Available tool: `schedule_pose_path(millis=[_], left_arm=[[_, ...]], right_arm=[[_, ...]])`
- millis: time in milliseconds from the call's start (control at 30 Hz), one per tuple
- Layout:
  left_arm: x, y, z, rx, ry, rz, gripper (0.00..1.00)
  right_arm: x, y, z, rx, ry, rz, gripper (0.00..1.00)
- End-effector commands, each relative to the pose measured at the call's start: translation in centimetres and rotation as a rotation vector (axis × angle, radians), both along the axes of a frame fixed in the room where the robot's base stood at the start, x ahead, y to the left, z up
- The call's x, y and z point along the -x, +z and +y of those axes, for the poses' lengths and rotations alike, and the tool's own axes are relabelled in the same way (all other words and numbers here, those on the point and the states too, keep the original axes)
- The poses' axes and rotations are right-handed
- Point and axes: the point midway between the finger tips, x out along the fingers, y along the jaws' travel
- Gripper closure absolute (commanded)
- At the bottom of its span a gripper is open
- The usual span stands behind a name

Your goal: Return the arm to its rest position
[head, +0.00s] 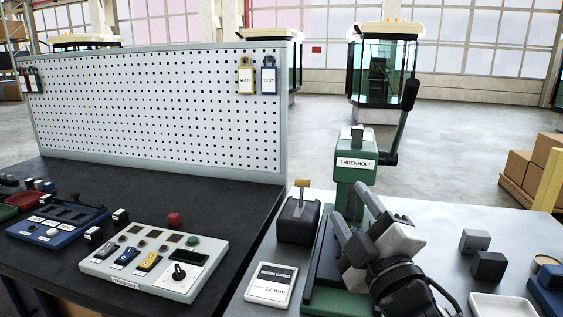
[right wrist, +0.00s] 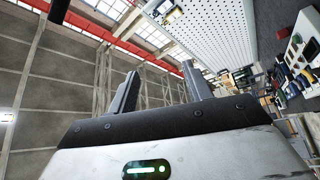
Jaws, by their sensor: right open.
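My right gripper (head: 357,213) is in front of the green press (head: 352,178) on the grey bench, at the lower middle right of the head view. Its two fingers are apart, with nothing seen between them. The right wrist view also shows the open gripper (right wrist: 161,88) with empty space between and beyond its fingers. My right arm covers part of the press base, and I cannot tell whether it touches the press. My left gripper is not in view.
A white control panel (head: 118,266) lies on the dark bench, left, below a pegboard (head: 150,110). A black box with a lever (head: 298,220) and a printed card (head: 271,284) lie left of the press. Grey blocks (head: 489,265) and a white tray (head: 503,306) are right.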

Motion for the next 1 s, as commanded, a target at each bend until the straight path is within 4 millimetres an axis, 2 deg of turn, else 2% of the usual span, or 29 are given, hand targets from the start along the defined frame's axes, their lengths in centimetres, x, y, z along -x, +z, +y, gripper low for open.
schedule_pose_path(millis=[33,133,200,300,333,433,600,900,1000], left_arm=[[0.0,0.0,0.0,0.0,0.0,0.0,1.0],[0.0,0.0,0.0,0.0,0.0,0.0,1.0],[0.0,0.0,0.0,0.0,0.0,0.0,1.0],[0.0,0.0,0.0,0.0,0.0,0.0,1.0],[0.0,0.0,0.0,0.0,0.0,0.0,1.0],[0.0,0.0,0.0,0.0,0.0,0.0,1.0],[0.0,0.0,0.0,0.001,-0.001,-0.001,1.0],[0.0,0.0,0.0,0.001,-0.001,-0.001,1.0],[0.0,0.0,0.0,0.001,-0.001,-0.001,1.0]], right_arm=[[0.6,-3.9,-1.5,-0.093,-0.04,0.162,0.5],[2.6,-10.9,-4.1,-0.256,-0.129,0.451,0.5],[5.0,-15.5,-5.5,-0.36,-0.198,0.643,0.5],[9.0,-20.7,-7.0,-0.478,-0.295,0.879,0.5],[10.1,-21.9,-7.3,-0.505,-0.322,0.935,0.5],[13.5,-24.8,-8.0,-0.574,-0.394,1.085,0.5],[18.5,-28.0,-8.7,-0.655,-0.5,1.28,0.5],[26.5,-31.1,-9.4,-0.753,-0.672,1.553,0.5],[24.9,-32.2,-8.9,-0.765,-0.62,1.498,0.5]])
